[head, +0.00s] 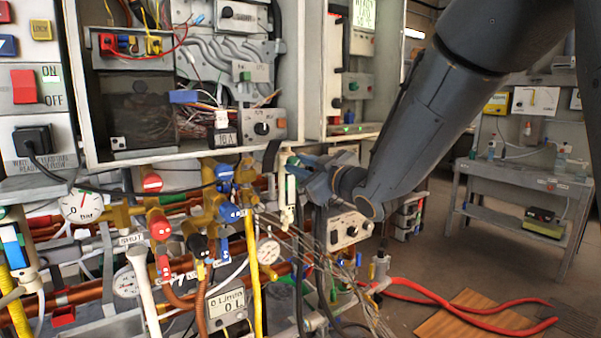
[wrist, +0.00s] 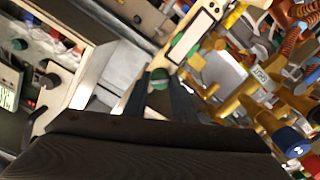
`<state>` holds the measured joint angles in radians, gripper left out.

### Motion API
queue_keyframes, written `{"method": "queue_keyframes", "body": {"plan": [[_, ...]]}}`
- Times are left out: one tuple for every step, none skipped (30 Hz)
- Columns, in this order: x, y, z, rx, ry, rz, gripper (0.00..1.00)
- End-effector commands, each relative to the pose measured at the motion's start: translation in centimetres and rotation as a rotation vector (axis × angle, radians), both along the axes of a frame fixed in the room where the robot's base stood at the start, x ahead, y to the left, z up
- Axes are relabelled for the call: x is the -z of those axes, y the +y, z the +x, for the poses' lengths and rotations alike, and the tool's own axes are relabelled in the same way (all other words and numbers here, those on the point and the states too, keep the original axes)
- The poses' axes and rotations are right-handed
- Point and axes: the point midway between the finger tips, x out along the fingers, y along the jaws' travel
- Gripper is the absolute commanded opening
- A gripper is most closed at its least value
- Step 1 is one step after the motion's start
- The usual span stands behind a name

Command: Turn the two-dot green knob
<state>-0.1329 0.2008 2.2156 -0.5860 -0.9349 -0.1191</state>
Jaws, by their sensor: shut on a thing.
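In the wrist view, a round green knob (wrist: 160,77) sits on a narrow pale strip, between the tips of the two dark fingers of my gripper (wrist: 160,88). The gripper is shut on this knob, with one finger on each side. I cannot make out any dots on it. In the head view my gripper (head: 297,164) reaches left to a narrow white upright strip (head: 287,205) just below the right end of the open cabinet. The gripped knob is mostly hidden there by the fingers.
Another green part (wrist: 183,46) lies close beyond the gripped knob. Left of my gripper are crowded brass valves with blue handles (head: 229,212). Above is the open cabinet (head: 187,160).

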Motion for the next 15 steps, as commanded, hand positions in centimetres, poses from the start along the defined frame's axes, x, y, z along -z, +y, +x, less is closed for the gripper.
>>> {"method": "queue_keyframes", "body": {"plan": [[0.00, 0.02, 0.02, -0.001, -0.009, -0.010, 0.02], [0.00, 0.03, 0.02, -0.001, -0.013, -0.016, 0.02], [0.00, 0.04, 0.01, 0.000, -0.016, -0.022, 0.02], [-0.01, 0.04, 0.01, 0.000, -0.018, -0.025, 0.02], [-0.02, 0.04, 0.00, 0.000, -0.020, -0.028, 0.02], [-0.03, 0.04, 0.00, 0.000, -0.022, -0.031, 0.02], [-0.03, 0.05, -0.01, -0.001, -0.023, -0.033, 0.02], [-0.04, 0.04, 0.00, -0.001, -0.023, -0.034, 0.02], [-0.05, 0.04, 0.00, -0.001, -0.024, -0.035, 0.02], [-0.06, 0.05, -0.01, -0.001, -0.024, -0.035, 0.02], [-0.06, 0.04, -0.02, -0.001, -0.024, -0.035, 0.02], [-0.07, 0.04, -0.02, -0.001, -0.024, -0.035, 0.02], [-0.07, 0.04, -0.02, -0.001, -0.024, -0.035, 0.02], [-0.07, 0.05, -0.01, -0.001, -0.024, -0.035, 0.02], [-0.07, 0.05, -0.02, -0.001, -0.024, -0.035, 0.02]]}}
